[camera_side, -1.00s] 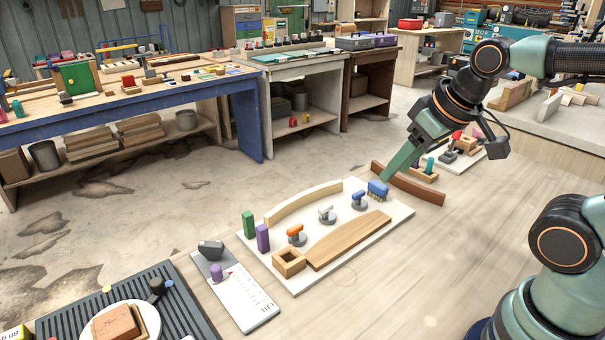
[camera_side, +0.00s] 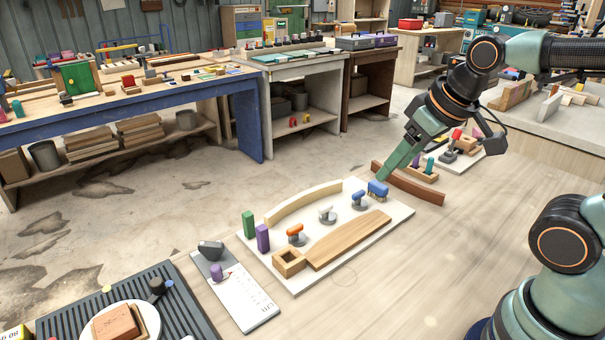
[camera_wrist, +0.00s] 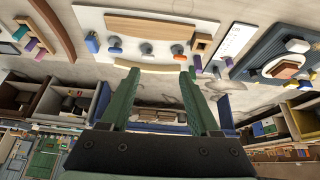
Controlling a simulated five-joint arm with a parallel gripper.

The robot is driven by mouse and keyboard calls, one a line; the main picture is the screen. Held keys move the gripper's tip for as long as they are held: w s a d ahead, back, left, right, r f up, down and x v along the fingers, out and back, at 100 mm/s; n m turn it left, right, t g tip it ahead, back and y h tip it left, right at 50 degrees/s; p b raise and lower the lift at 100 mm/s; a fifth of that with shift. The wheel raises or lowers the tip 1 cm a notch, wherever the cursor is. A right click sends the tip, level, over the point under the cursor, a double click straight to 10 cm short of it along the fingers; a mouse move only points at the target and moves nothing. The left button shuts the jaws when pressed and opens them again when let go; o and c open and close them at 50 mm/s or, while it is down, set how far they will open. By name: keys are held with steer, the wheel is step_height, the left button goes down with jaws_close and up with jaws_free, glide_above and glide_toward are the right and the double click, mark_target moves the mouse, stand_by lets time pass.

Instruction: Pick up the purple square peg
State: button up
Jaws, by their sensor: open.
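In the wrist view the purple peg (camera_wrist: 198,63) shows just right of the right-hand finger. My gripper (camera_side: 383,178) is at the far right end of the board in the side view, near the blue-topped block (camera_side: 377,189) and well away from the peg. In the wrist view my gripper's two green fingers (camera_wrist: 160,72) are apart, with nothing held between them.
The board also holds a pale curved strip (camera_side: 304,203), an orange-topped clamp (camera_side: 295,234), a wooden square frame (camera_side: 289,262) and a brown plank (camera_side: 350,240).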

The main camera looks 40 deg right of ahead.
steer(key=w+a+r+n+g, duration=0.1)
steer(key=w+a+n+g, duration=0.15)
steer(key=w+n, duration=0.3)
steer(key=n+g, duration=0.3)
steer(key=n, duration=0.9)
glide_above(261, 239)
steer(key=d, duration=0.1)
steer(key=f, duration=1.2)
steer(key=shift+w, duration=0.3)
steer(key=shift+f, duration=0.35)
step_height(261, 239, down, 6)
steer(key=shift+w+a+f, duration=0.1)
steer(key=shift+w+f, duration=0.05)
steer(key=shift+f, duration=1.3)
steer(key=shift+w+a+f, duration=0.1)
steer(key=shift+f, duration=1.35)
steer(key=shift+c, duration=0.3)
jaws_close()
